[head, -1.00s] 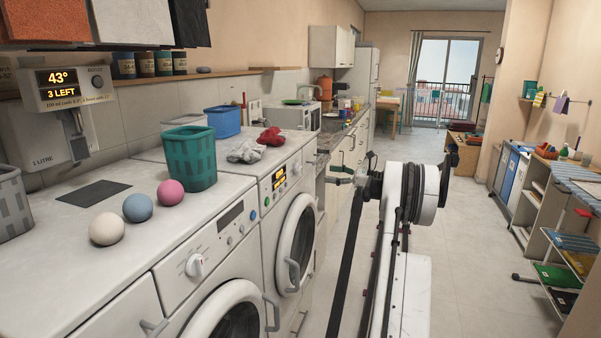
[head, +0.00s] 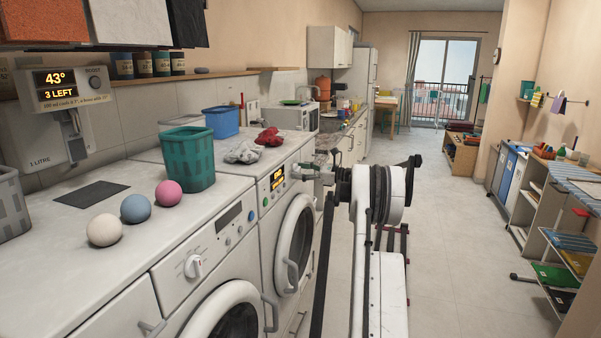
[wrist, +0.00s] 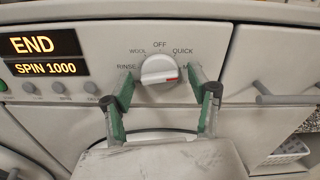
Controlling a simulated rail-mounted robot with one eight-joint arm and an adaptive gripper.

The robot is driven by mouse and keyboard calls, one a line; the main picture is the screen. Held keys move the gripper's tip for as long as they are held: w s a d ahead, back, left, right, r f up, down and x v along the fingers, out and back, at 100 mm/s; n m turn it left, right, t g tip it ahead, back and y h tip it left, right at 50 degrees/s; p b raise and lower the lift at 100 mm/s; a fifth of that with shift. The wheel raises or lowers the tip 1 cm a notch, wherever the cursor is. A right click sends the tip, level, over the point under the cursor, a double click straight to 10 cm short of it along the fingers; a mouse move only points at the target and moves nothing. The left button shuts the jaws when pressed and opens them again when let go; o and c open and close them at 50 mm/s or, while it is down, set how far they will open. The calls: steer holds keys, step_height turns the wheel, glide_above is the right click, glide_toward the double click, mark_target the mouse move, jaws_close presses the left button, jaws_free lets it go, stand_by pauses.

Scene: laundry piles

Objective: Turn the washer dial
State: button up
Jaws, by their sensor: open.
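The washer dial (wrist: 160,70) is a white round knob with a raised grip and a red mark on its lower right. Labels OFF, WOOL, QUICK and RINSE ring it; one at the right is partly hidden by a finger. My gripper (wrist: 160,80) is open, its green-padded fingers on either side of the dial; I cannot tell if they touch it. In the head view my gripper (head: 308,173) is at the front panel of the farther washer (head: 292,230), hiding its dial. The washer display (wrist: 43,57) reads END and SPIN 1000.
The nearer washer (head: 210,260) has its own dial (head: 194,266). A teal basket (head: 188,160), three balls (head: 135,208) and crumpled cloths (head: 243,153) lie on the tops. A handle (wrist: 288,99) sticks out right of the dial. The floor (head: 450,250) at right is clear.

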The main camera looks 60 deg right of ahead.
steer(key=c, duration=1.2)
steer(key=shift+o, duration=0.2)
steer(key=shift+n, duration=0.4)
steer(key=shift+d+n+b, duration=0.1)
steer(key=shift+n+b, duration=1.7)
steer(key=shift+n, duration=5.6)
steer(key=shift+r, duration=0.1)
